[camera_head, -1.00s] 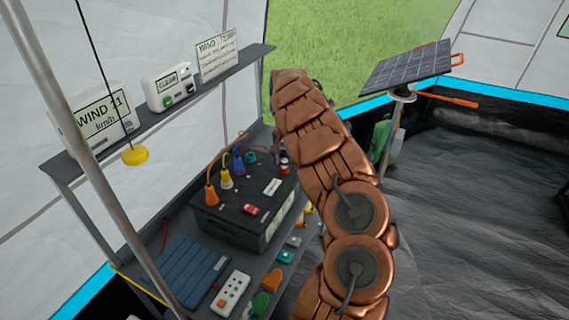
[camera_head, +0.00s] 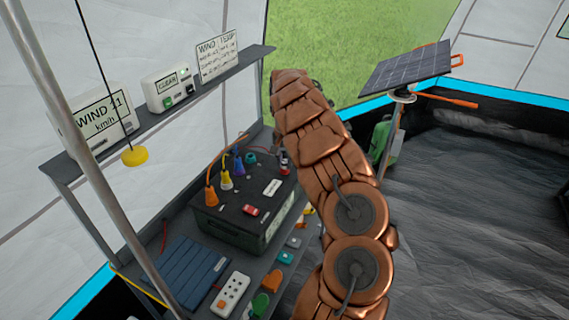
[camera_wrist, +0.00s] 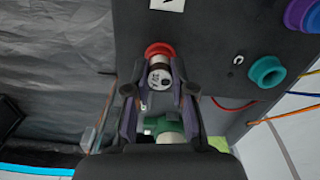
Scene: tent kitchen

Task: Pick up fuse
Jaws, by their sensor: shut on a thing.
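The fuse (camera_wrist: 160,74) is a short pale cylinder with a dark marked end. It stands at a red ring on the dark battery box (camera_wrist: 225,40) in the wrist view. My gripper (camera_wrist: 160,82) is shut on the fuse, with one finger on each side of it. In the head view the fuse (camera_head: 284,169) shows small at the far right corner of the box, beside my copper arm. Most of my gripper is hidden behind the arm there. I cannot tell whether the fuse is seated in the ring or just clear of it.
A red part (camera_head: 250,210) lies on top. A shelf (camera_head: 170,112) with display units runs above. A solar panel (camera_head: 408,66) stands right.

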